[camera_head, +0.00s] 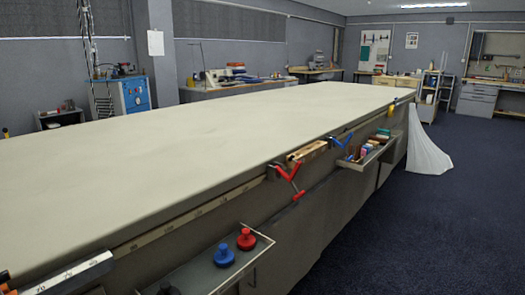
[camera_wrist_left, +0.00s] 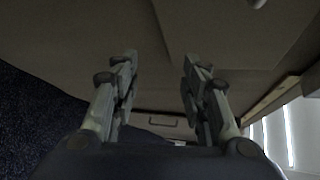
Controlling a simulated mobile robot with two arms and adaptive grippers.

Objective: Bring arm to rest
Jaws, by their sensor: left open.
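My left gripper (camera_wrist_left: 158,75) shows in the left wrist view with its two fingers well apart. It is open, and nothing is between the fingers. A plain brownish surface fills the space beyond them; I cannot tell for certain which surface it is. Neither gripper shows in the head view, and my right gripper is in no view.
The long cloth table (camera_head: 220,130) has a bare top. Dark carpet (camera_head: 430,240) is clear at right.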

